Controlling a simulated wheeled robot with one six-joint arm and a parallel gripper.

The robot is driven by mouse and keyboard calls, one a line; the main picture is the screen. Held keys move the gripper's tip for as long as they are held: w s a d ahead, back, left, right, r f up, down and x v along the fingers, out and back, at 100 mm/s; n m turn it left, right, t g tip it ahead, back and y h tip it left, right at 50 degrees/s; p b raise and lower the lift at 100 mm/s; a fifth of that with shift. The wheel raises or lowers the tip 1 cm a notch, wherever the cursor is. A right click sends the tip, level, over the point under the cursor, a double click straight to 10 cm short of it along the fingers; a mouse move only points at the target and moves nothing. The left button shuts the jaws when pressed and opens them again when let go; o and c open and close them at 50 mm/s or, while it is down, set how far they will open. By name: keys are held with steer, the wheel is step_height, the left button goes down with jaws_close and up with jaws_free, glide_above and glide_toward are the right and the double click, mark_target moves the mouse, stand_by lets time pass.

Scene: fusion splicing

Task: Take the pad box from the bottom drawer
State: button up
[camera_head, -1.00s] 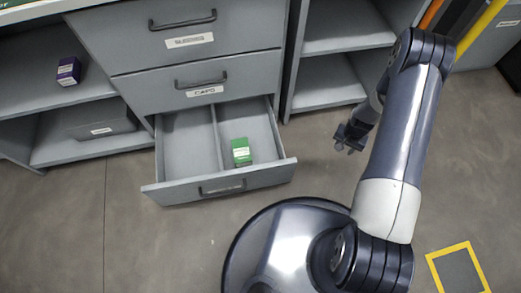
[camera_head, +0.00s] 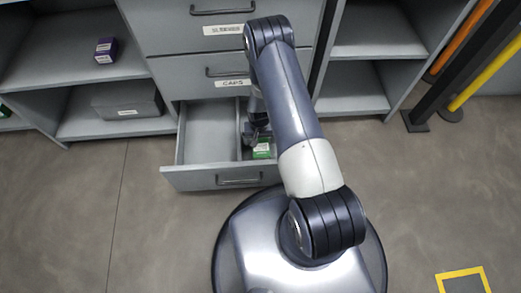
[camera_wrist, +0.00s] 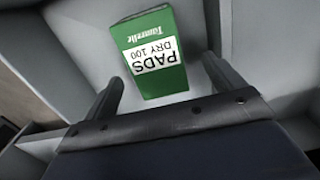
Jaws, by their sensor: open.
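The green pad box (camera_head: 262,149) sits in the right compartment of the open bottom drawer (camera_head: 196,180). In the wrist view the box (camera_wrist: 160,75) shows a white label reading "PADS DRY 100", upside down, and lies a little beyond and between the two fingers. My gripper (camera_head: 258,130) is over the right compartment, just behind the box in the head view, and hides part of it. In the wrist view my gripper (camera_wrist: 165,88) is open, with its fingers apart and nothing seen held between them.
A divider (camera_head: 238,135) splits the drawer. Closed drawers, one labelled "CAPS" (camera_head: 235,83), are above it. A purple box (camera_head: 106,50) and a grey case (camera_head: 128,100) are on the left shelves. Orange and yellow posts (camera_head: 487,58) stand at right.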

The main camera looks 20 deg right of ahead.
mark_target(261, 145)
steer(key=f, duration=0.2)
steer(key=f+b, duration=0.1)
steer(key=f, duration=0.1)
steer(key=f+b, duration=0.1)
steer(key=f, duration=0.1)
steer(key=shift+s+d, duration=0.15)
steer(key=shift+s, duration=0.15)
steer(key=shift+r, duration=0.1)
steer(key=c, duration=1.1)
